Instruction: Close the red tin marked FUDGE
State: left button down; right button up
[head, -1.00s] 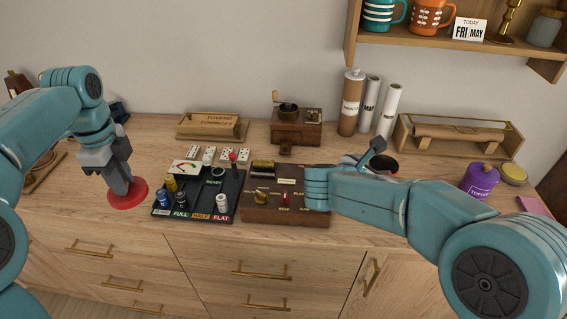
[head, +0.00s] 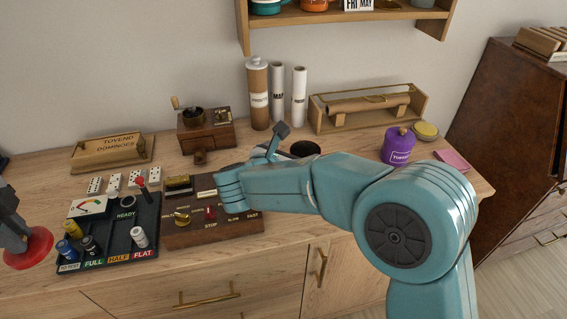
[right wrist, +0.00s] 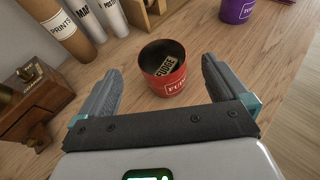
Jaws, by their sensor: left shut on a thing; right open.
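The red tin (right wrist: 165,84) stands upright and open on the wooden counter, with white lettering on its front and a pale piece marked FUDGE inside. In the head view, only its dark open top (head: 305,148) shows clearly behind my right arm. My right gripper (right wrist: 160,72) is open, with one finger on each side of the tin in the picture; I cannot tell whether either touches it. My left gripper (head: 20,240) is at the left edge, shut on a round red lid (head: 30,250), away from the tin.
A black tray with a gauge (head: 110,235) and a brown control box (head: 200,215) lie between the lid and the tin. Cardboard and white tubes (head: 258,95) stand behind. A purple tin (head: 397,146) and a wooden rack (head: 345,120) are to the right. A shelf (head: 340,18) hangs above.

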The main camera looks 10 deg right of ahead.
notch_tip(320, 180, down, 7)
jog(key=shift+w+f, duration=0.1)
jog(key=shift+f, duration=0.05)
jog(key=shift+w+d+f, duration=0.15)
jog(key=shift+w+d, duration=0.2)
jog(key=shift+w, duration=0.05)
jog(key=x, duration=0.6)
jog(key=shift+w+f, duration=0.1)
jog(key=shift+c, duration=0.3)
jog(key=c, duration=0.8)
